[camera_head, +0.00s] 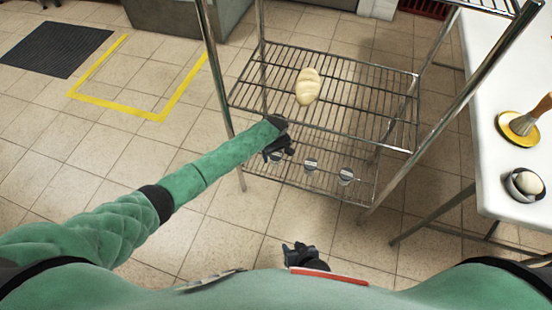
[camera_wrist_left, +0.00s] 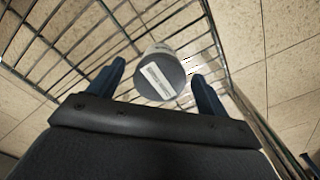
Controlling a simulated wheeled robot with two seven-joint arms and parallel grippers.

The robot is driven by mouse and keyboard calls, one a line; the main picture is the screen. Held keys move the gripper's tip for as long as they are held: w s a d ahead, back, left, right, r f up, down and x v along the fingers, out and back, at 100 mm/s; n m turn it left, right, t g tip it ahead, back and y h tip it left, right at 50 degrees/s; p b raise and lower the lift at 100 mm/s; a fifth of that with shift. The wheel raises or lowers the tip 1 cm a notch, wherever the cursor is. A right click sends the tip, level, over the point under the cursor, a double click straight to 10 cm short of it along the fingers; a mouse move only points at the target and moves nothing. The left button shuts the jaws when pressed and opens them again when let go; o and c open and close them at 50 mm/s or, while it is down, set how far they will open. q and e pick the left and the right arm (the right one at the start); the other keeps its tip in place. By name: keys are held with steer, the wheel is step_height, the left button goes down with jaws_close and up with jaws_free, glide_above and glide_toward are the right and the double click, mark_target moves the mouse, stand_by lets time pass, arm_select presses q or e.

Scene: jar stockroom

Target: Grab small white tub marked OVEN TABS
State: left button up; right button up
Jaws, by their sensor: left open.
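Three small pale tubs with grey tops stand in a row on the lower wire shelf (camera_head: 325,190) in the head view: a left one (camera_head: 276,157), a middle one (camera_head: 310,165) and a right one (camera_head: 345,176). Their markings are too small to read, so I cannot tell which says OVEN TABS. My left gripper (camera_head: 279,149) is over the left tub and partly hides it. In the left wrist view, a tub (camera_wrist_left: 161,76) with a grey face and a white label lies between the open fingers of the gripper (camera_wrist_left: 159,71). My right gripper (camera_head: 302,252) is low, away from the shelf.
Metal posts frame the rack.

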arm_select(q)
steer(key=shift+f, duration=0.25)
steer(key=c, duration=1.2)
steer(key=shift+r, duration=0.15)
